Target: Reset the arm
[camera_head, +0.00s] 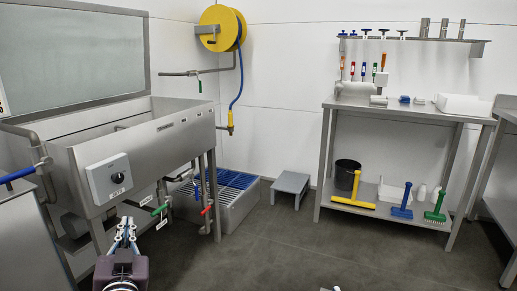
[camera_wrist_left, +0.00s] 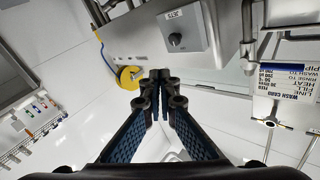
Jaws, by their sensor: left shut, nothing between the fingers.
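My left gripper (camera_head: 126,222) stands at the lower left of the head view, pointing up and away, in front of the steel tank. In the left wrist view its fingertips (camera_wrist_left: 160,78) meet and nothing is between them. It is apart from the tank and the floor.
The steel tank (camera_head: 150,140) with its grey control box (camera_head: 108,178) fills the left side. A yellow hose reel (camera_head: 220,28) hangs on the back wall. A grey step stool (camera_head: 291,184) and a steel table (camera_head: 408,108) stand beyond. The middle floor is clear.

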